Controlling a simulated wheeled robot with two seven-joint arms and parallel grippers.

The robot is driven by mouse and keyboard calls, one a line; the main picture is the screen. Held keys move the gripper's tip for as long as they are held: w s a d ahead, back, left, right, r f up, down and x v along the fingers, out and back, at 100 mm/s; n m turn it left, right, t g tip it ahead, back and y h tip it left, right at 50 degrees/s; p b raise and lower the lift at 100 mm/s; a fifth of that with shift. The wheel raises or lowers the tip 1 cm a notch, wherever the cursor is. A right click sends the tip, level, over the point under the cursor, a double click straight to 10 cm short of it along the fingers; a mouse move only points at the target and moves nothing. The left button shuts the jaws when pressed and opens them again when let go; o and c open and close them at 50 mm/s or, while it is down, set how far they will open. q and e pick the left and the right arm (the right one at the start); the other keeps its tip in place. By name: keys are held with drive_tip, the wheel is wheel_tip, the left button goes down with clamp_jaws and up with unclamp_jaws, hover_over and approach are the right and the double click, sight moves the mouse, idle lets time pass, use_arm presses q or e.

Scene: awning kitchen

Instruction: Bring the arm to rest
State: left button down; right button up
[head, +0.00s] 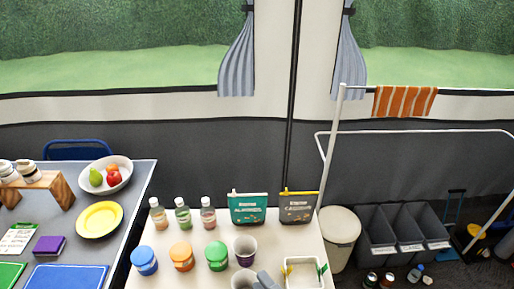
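My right gripper (266,281) shows only as a small grey part at the bottom edge of the head view, over the near part of the white table (232,272). The rest of the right arm is out of frame. My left gripper is not in view.
Bottles and two pouches stand behind. A grey table (137,186) is left; bins (400,236) are right.

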drive_tip(key=s+d+f+n+g+h, duration=0.2)
drive_tip(key=s+f+n+g, duration=0.15)
drive_tip(key=f+n, duration=0.25)
drive_tip(key=s+d+f+n+g+h, duration=0.1)
drive_tip(key=s+d+f+n+g, duration=0.1)
drive_tip(key=f+n+g, duration=0.3)
drive_tip(key=s+d+f+n+g+h, duration=0.1)
drive_tip(key=s+d+f+n+h, duration=0.25)
drive_tip(key=d, duration=0.45)
drive_tip(key=s+d+f+n+g+h, duration=0.2)
drive_tip(key=s+d+f+h, duration=0.2)
drive_tip(key=d, duration=0.5)
wheel_tip(320, 180, down, 28)
drive_tip(key=s+f, duration=0.1)
drive_tip(key=s+d+f+g, duration=0.2)
drive_tip(key=s+f, duration=1.4)
drive_tip(key=s, duration=0.1)
drive_tip(key=shift+d+f, duration=0.15)
